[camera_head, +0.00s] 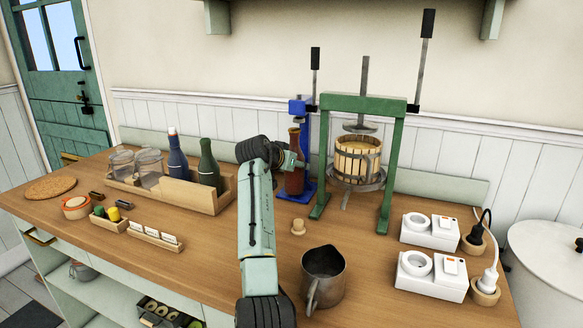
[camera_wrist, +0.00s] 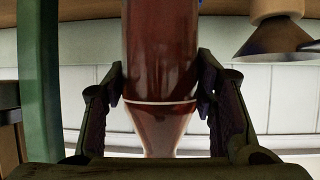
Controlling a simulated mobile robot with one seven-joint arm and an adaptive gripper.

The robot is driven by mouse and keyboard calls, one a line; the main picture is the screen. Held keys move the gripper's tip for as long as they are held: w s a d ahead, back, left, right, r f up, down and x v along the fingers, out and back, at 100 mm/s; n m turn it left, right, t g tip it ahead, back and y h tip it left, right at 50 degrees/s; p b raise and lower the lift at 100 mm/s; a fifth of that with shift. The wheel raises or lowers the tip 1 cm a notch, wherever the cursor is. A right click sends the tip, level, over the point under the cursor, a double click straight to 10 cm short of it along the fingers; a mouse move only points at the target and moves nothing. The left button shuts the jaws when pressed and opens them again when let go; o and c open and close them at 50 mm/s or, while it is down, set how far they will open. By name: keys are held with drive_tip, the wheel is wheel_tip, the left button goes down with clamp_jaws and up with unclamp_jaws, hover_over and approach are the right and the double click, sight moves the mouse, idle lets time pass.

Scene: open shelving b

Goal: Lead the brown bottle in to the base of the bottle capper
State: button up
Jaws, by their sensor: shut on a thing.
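The brown bottle (camera_head: 295,178) is upright at the blue bottle capper (camera_head: 299,106), in front of its column and over its blue base (camera_head: 306,196). I cannot tell whether the bottle's bottom touches the base. My gripper (camera_head: 293,162) reaches it from the near left and is shut on it. In the wrist view the brown bottle (camera_wrist: 160,55) fills the middle, narrowing toward the lower edge, between the two fingers of my gripper (camera_wrist: 160,95). The capper's upper part and lever stand above the bottle.
A green fruit press (camera_head: 392,150) stands close on the right. A wooden crate (camera_head: 207,200) with two dark bottles is left. White socket boxes (camera_head: 430,230) are on the right.

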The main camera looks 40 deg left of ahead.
sight(298, 159)
drive_tip(key=shift+w+a+r, duration=0.1)
drive_tip(key=shift+w+a, duration=0.1)
drive_tip(key=shift+w, duration=0.65)
drive_tip(key=shift+w+a+r, duration=0.1)
drive_tip(key=shift+w+a, duration=0.05)
drive_tip(key=shift+w, duration=0.65)
drive_tip(key=shift+f, duration=0.7)
idle(0.3)
drive_tip(key=o, duration=1.2)
drive_tip(key=shift+f, duration=0.1)
drive_tip(key=shift+f, duration=0.15)
drive_tip(key=v, duration=1.2)
drive_tip(key=shift+s, duration=0.1)
